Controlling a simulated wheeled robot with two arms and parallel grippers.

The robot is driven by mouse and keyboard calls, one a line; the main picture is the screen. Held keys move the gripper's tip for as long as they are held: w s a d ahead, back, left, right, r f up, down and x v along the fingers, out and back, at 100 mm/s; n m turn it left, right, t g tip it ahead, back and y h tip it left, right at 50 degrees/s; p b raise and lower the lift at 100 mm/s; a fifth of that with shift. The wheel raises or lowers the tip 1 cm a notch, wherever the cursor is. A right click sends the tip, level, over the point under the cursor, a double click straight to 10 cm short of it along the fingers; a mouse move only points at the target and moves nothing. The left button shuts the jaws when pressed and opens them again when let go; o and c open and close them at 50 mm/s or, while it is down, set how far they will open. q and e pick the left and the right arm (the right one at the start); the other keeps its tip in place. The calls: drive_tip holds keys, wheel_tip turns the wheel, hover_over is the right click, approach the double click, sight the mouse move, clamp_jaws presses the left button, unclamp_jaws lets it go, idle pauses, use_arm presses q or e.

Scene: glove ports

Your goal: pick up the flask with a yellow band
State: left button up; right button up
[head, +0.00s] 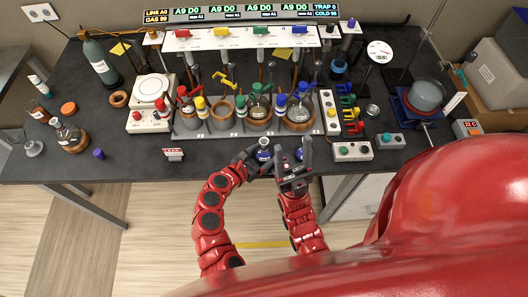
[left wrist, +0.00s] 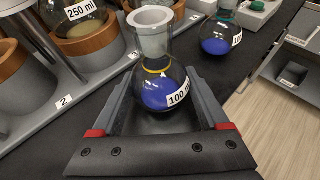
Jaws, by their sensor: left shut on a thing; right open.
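The flask with a yellow band (left wrist: 160,92) is round, holds blue liquid and bears a 100 ml label; the band circles the base of its neck. It shows in the head view (head: 264,155) near the table's front edge. My left gripper (head: 257,157) is shut on this flask, with a finger on each side of its bulb in the left wrist view (left wrist: 158,100). I cannot tell whether the flask touches the table. My right gripper (head: 292,158) is open, just right of the left one at the front edge.
A second blue flask with a green band (left wrist: 220,38) stands close by, beyond the held flask. A grey rack (head: 220,130) with several flasks in cork rings lies behind. A small sign (head: 173,154) stands left; a switch box (head: 352,151) sits right.

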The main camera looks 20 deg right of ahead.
sight(263, 151)
use_arm(q)
drive_tip(key=r+p, duration=0.3)
drive_tip(key=shift+s+a+r, duration=0.1)
drive_tip(key=shift+s+r, duration=0.05)
drive_tip(key=shift+s, duration=0.25)
drive_tip(key=s+a+r+p, duration=0.2)
drive_tip(key=s, duration=0.5)
drive_tip(key=s+a+r+p, duration=0.2)
drive_tip(key=s+p, duration=0.1)
drive_tip(key=s, duration=0.4)
drive_tip(key=shift+s+a, duration=0.15)
drive_tip(key=shift+s, duration=0.15)
